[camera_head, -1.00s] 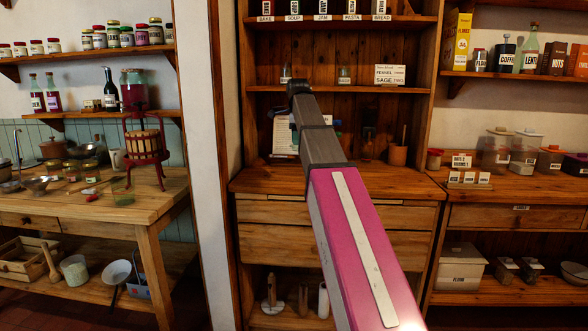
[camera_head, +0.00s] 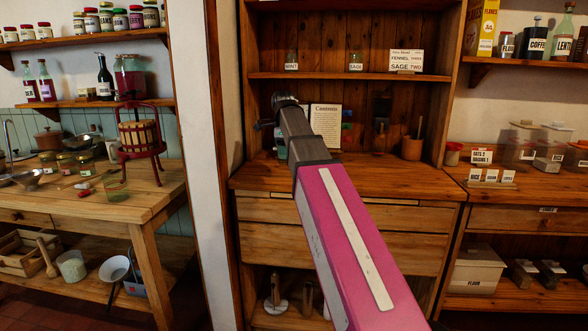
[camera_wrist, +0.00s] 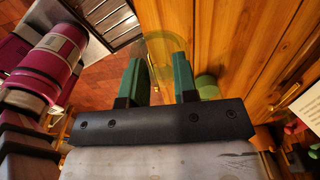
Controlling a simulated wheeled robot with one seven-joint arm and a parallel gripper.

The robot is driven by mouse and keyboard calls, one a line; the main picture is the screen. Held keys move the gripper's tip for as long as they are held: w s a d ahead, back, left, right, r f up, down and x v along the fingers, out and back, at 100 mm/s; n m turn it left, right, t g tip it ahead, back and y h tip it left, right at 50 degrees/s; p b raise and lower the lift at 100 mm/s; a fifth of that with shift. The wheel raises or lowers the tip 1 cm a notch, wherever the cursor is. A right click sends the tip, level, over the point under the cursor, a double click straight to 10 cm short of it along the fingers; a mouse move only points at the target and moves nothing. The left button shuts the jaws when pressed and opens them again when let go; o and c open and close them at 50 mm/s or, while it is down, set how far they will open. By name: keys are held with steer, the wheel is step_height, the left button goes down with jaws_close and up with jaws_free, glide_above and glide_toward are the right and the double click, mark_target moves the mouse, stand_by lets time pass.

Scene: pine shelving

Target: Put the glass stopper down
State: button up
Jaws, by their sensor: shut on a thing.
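The glass stopper (camera_wrist: 157,48) shows in the wrist view as a clear, yellowish, rounded piece just beyond and between my fingertips. My gripper (camera_wrist: 159,76) has two green fingers, shut on the stopper with a gap the width of its held part. The held part is hard to make out through the glass. In the head view my arm reaches toward the pine dresser, its wrist end in front of the back panel below the shelf. The fingers and the stopper cannot be made out there.
The dresser counter (camera_head: 340,178) has bare wood in front. A Contents card (camera_head: 325,127) and a wooden pot (camera_head: 411,148) stand at its back. Small jars and a label card (camera_head: 406,61) are on the shelf above. A work table (camera_head: 70,205) with bowls and jars is left.

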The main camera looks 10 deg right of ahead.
steer(key=d+f, duration=0.1)
steer(key=w+d+f, duration=0.2)
steer(key=d, duration=0.1)
steer(key=shift+w, duration=0.1)
steer(key=shift+f, duration=1.85)
steer(key=shift+f, duration=0.1)
steer(key=o, duration=0.9)
step_height(320, 180, up, 12)
steer(key=shift+r, duration=0.15)
